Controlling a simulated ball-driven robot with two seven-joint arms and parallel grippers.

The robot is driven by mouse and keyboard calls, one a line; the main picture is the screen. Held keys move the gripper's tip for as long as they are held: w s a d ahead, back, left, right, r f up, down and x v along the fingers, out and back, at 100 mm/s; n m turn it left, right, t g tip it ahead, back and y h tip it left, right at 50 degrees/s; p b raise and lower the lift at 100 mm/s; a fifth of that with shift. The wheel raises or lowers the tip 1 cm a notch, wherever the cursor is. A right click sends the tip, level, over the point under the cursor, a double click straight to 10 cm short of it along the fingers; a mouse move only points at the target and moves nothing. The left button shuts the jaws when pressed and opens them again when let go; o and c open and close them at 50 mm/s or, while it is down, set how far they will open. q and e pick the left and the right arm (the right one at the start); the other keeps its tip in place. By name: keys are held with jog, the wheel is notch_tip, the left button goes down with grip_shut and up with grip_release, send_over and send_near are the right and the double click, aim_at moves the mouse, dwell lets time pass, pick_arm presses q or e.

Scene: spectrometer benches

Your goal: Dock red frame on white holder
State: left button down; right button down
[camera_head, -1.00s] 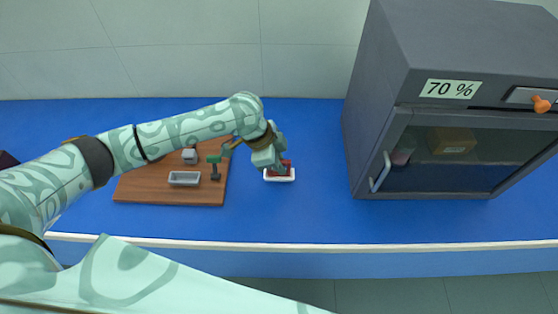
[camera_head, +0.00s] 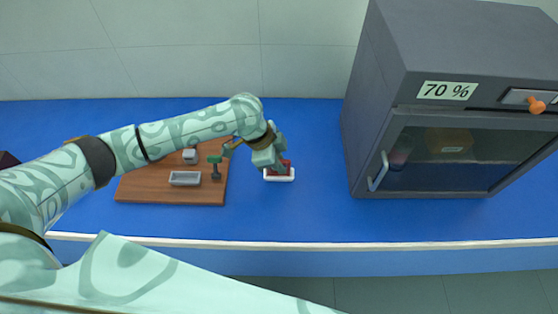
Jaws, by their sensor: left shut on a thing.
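The red frame (camera_head: 286,165) is small and sits at or just above the white holder (camera_head: 280,178) on the blue bench. My left gripper (camera_head: 281,168) reaches down over the holder from the left and is shut on the red frame. The gripper hides part of the frame, and I cannot tell whether the frame is fully seated on the holder. My right gripper is not in view.
A brown wooden board (camera_head: 140,188) left of the holder carries a grey tray (camera_head: 185,178), a green-topped stand (camera_head: 215,168) and a small grey-white block (camera_head: 190,155). A large dark cabinet (camera_head: 400,100) marked 70 % stands at right. Blue bench (camera_head: 310,215) is clear in front.

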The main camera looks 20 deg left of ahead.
pick_arm(q)
jog(key=shift+f, duration=0.6)
jog(key=c, duration=1.7)
grip_release()
jog(key=shift+c, duration=0.2)
jog(key=p+v, duration=0.5)
jog(key=v, duration=0.1)
jog(key=shift+p, duration=0.4)
jog(key=p+v, duration=0.5)
jog(key=shift+a+p, duration=0.1)
jog(key=shift+p, duration=0.2)
